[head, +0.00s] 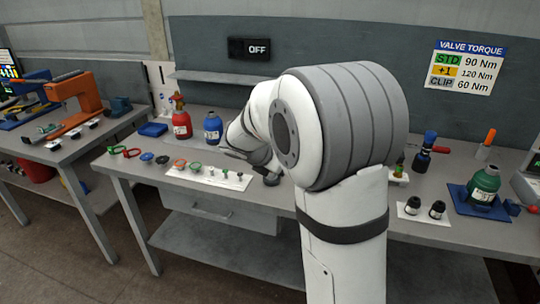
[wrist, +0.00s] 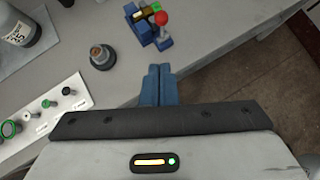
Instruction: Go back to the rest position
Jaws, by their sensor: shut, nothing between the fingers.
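My gripper (wrist: 155,85) shows in the wrist view with its two blue fingers pressed together. It is shut and empty, above the grey workbench near its edge. A dark round fitting with a copper-coloured top (wrist: 102,57) stands ahead and to the left of the fingertips, apart from them. A blue device with a red ball knob (wrist: 160,32) is ahead of the fingers. In the head view my white arm covers the middle of the bench (head: 133,165), and my gripper cannot be made out there.
A white strip of small parts (wrist: 38,115) and a bottle (wrist: 22,28) lie left in the wrist view. In the head view, red (head: 181,122), blue (head: 213,130) and green (head: 484,188) bottles stand on the bench. A side table (head: 60,155) is left; open floor (head: 60,250) lies in front.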

